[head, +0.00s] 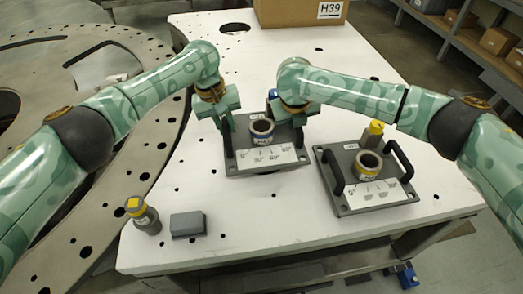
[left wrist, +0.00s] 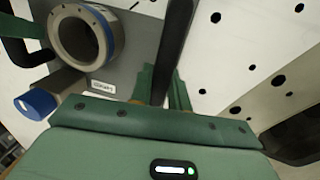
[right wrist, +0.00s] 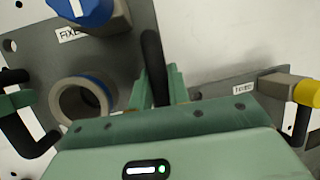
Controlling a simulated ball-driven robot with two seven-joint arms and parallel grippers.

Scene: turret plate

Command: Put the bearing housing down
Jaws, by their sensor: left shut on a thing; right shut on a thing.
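The bearing housing (head: 240,163) is a grey plate with an upright ring (head: 262,131) in its middle, a white printed label at its front and a black handle on each side. A blue knob (right wrist: 82,8) stands behind the ring. My left gripper (head: 229,121) is shut on the left handle (left wrist: 174,45); my right gripper (head: 299,117) is shut on the right handle (right wrist: 154,60). The plate looks about level over the white table (head: 240,235). I cannot tell if its underside touches the table. The fingers partly hide the handles.
A similar housing with a yellow knob (head: 375,128) sits close on the right. A yellow-topped cylinder (head: 147,218) and a grey block (head: 187,225) stand at the front left. A cardboard box (head: 285,12) is at the back. The table's front middle is clear.

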